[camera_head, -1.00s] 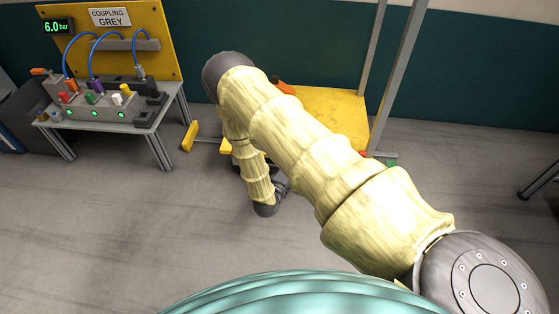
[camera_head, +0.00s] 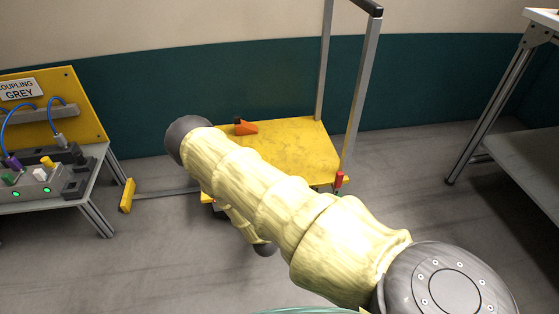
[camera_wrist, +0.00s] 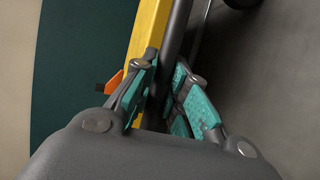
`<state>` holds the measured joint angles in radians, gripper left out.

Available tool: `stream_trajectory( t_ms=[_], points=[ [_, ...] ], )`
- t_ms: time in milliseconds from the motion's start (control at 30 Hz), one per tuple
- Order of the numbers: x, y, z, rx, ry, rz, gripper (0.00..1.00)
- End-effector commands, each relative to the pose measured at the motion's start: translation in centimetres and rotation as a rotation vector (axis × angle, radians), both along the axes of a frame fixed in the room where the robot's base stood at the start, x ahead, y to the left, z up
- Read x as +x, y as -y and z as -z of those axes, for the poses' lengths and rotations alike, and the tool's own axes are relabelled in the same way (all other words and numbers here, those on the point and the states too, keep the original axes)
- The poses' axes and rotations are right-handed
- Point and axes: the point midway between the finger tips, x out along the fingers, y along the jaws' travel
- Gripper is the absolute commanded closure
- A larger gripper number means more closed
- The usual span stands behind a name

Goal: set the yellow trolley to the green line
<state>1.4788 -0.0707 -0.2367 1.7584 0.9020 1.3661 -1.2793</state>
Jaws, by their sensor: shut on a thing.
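The yellow trolley (camera_head: 290,145) has a flat yellow deck and an upright grey handle frame at its right end. It stands near the back wall in the head view, its front left partly hidden by my arm. In the wrist view its yellow edge (camera_wrist: 148,30) runs beside a dark grey bar. My gripper (camera_wrist: 166,88) has teal fingers, one on each side of that bar, and is shut on the trolley. In the head view my gripper is hidden behind my arm. A small red piece (camera_head: 339,179) shows at the deck's front right corner. I cannot make out the green line clearly.
An orange piece (camera_head: 245,128) is on the deck's rear left. A yellow floor block (camera_head: 127,195) with a thin grey rail is left of the trolley. A coupling bench (camera_head: 92,180) stands farther left, a grey table (camera_head: 520,150) at right. Floor between trolley and table is clear.

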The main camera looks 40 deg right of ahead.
Motion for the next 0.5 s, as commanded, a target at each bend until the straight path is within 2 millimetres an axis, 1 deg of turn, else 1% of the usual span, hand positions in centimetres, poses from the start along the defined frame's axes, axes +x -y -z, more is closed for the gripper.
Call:
stream_trajectory(
  t_ms=[267, 300, 367, 400, 500],
  points=[
    [-0.07, 0.08, 0.07, 0.0, -0.001, 0.001, 1.0],
    [-0.06, 0.09, 0.06, 0.0, -0.001, 0.001, 0.82],
    [-0.06, 0.09, 0.06, 0.0, -0.001, 0.001, 0.71],
    [-0.06, 0.08, 0.06, 0.0, -0.001, 0.0, 0.63],
    [-0.03, 0.05, 0.04, 0.001, -0.001, 0.0, 0.63]
  ],
)
